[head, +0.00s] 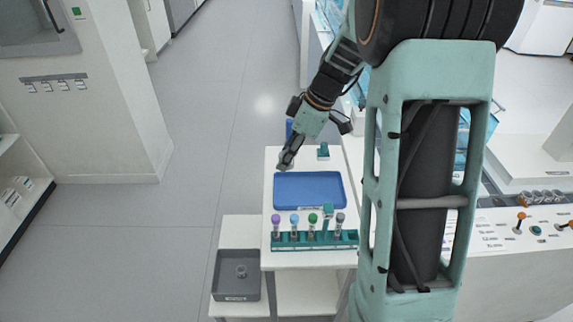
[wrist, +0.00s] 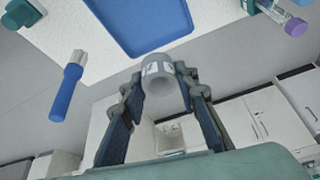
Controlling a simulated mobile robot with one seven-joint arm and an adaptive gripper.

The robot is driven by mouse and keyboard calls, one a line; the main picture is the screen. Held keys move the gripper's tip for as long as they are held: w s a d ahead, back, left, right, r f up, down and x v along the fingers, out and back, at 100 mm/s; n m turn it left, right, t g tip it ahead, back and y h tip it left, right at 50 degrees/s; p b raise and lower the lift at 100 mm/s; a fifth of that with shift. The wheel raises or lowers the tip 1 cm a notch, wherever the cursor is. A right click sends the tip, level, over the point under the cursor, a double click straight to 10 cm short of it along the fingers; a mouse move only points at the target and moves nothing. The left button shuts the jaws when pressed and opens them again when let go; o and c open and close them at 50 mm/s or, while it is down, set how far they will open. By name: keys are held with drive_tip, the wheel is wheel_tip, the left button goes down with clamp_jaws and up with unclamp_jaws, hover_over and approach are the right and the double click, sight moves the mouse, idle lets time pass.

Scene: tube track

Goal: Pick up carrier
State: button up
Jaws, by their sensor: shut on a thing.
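A short, hollow grey cylinder with pale markings, which looks like the carrier (wrist: 158,73), is between my fingertips in the wrist view. My gripper (wrist: 159,84) is shut on it, with one finger on each side. In the head view my gripper (head: 285,163) is over the white table's left edge, just behind and left of the blue tray. The carrier is hard to make out there. A similar small grey ring (head: 241,271) lies in the dark grey bin at the lower left.
The blue tray (head: 309,190) looks empty. A teal rack (head: 290,241) with several capped tubes stands at the table's front. The dark grey bin (head: 237,290) is lower left. Open floor lies left.

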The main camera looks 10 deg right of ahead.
drive_tip(key=shift+r+p, duration=1.1)
drive_tip(key=shift+r, duration=1.2)
